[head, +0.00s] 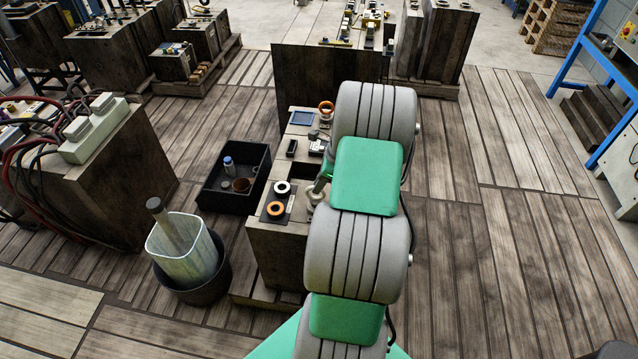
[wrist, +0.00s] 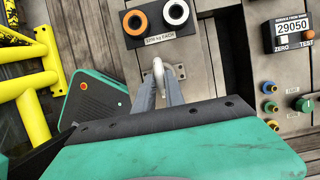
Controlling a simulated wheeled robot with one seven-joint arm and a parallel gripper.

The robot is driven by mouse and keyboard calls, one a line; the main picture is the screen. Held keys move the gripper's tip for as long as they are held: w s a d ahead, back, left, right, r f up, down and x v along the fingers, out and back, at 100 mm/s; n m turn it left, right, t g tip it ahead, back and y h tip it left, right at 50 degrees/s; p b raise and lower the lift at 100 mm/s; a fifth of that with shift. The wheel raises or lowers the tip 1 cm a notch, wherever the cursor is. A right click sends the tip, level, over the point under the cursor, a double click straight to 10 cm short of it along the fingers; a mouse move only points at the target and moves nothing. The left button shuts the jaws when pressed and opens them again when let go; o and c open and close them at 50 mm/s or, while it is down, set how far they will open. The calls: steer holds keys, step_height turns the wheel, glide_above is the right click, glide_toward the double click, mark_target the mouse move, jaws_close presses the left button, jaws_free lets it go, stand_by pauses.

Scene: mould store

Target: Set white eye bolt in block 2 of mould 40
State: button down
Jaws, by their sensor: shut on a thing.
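My gripper (wrist: 164,85) is low over the top of a wooden-sided unit (head: 279,241). Its fingers are together at a pale grey curved metal piece (wrist: 180,70), like a handle or loop, by a small grey plate. How far they enclose it is hidden. A white ring (wrist: 175,12) and an orange ring (wrist: 135,22) lie side by side on a black plate, apart from my gripper; the white ring also shows in the head view (head: 283,187). I cannot tell which is an eye bolt. No block or mould number is readable.
A readout box (wrist: 290,32) shows 29050, with coloured sockets and a green knob below. Yellow rails (wrist: 38,85) stand left in the wrist view. A black crate (head: 233,205) and a bucket (head: 205,285) stand left of the unit. The plank floor at right is clear.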

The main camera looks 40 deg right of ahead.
steer(key=shift+f, duration=0.4)
stand_by(0.5)
steer(key=c, duration=1.3)
jaws_free()
